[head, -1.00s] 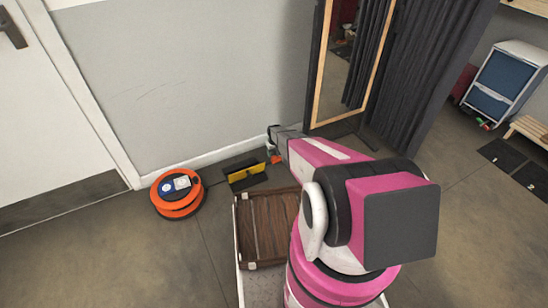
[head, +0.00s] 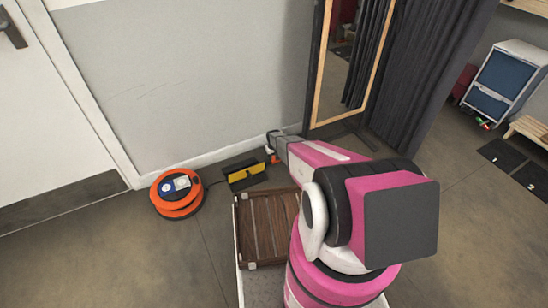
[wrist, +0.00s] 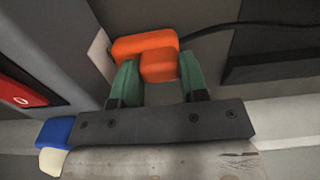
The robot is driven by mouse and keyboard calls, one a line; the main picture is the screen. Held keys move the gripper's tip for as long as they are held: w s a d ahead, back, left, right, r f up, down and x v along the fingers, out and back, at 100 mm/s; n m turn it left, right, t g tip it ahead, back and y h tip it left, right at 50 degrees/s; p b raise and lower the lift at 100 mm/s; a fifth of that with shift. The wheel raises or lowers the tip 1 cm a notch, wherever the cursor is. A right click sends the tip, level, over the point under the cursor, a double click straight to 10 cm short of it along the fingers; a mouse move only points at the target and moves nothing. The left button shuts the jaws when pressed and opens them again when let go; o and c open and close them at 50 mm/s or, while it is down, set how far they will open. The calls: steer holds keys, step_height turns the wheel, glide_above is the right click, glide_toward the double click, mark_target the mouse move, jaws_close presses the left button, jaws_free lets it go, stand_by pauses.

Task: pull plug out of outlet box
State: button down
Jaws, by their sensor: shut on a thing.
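The orange plug (wrist: 150,52) sits between the green fingertips of my gripper (wrist: 156,82), which is shut on it. A black cable runs from the plug to the right. A pale plate (wrist: 100,55), perhaps the face of the outlet box, shows just left of the plug. I cannot tell whether the plug is still seated in it. In the head view my gripper (head: 270,150) is low by the wall, with a bit of orange plug (head: 274,158) showing below it. My arm hides much of this spot.
An orange cable reel (head: 170,211) stands on the floor by the door. A black-and-yellow item (head: 246,174) lies between it and my gripper. A slatted brown crate (head: 262,230) is in front. A framed mirror (head: 350,75) and dark curtain (head: 425,75) stand to the right.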

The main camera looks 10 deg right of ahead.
steer(key=a, duration=0.2)
steer(key=s+a, duration=0.1)
steer(key=a, duration=0.1)
steer(key=s+a, duration=0.1)
steer(key=a, duration=0.1)
steer(key=shift+a, duration=0.3)
steer(key=c, duration=0.6)
jaws_free()
steer(key=shift+c, duration=0.2)
steer(key=shift+r, duration=0.1)
step_height(320, 180, up, 11)
steer(key=shift+f, duration=0.2)
steer(key=s+d+r+m, duration=0.1)
steer(key=s+d+r, duration=0.2)
steer(key=s+r, duration=1.4)
steer(key=s+d+r+m, duration=0.2)
steer(key=s+d+r, duration=0.2)
steer(key=s+r, duration=1.4)
step_height(320, 180, up, 5)
steer(key=shift+f+m, duration=0.1)
steer(key=shift+m, duration=0.2)
